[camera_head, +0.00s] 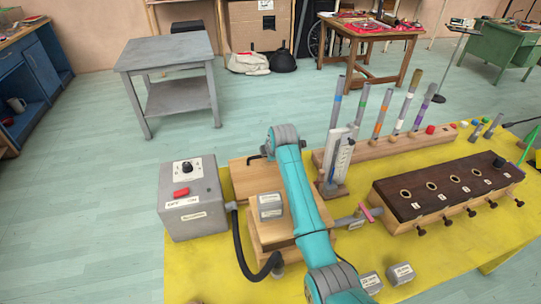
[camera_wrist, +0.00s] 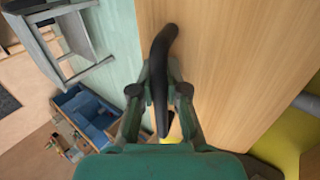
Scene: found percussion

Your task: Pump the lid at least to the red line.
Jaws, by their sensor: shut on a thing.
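The wooden lid (camera_head: 244,172) is the top board of a box that looks like a bellows, left of centre in the head view. Its pale wood fills the right of the wrist view (camera_wrist: 235,60). A black curved handle (camera_wrist: 160,58) stands at the lid's edge. My gripper (camera_wrist: 159,93) is shut on this handle, with one finger on each side. In the head view my arm hides most of the grip. A white upright gauge (camera_head: 340,160) with a scale stands right of the box. I cannot make out a red line or the gauge's reading.
A grey block (camera_head: 270,206) sits on the box top. A grey control box (camera_head: 190,198) with a knob and red switch stands left, joined by a black hose (camera_head: 242,255). Two more blocks (camera_head: 400,274) lie in front. A dark-topped pipe box (camera_head: 440,190) stands right.

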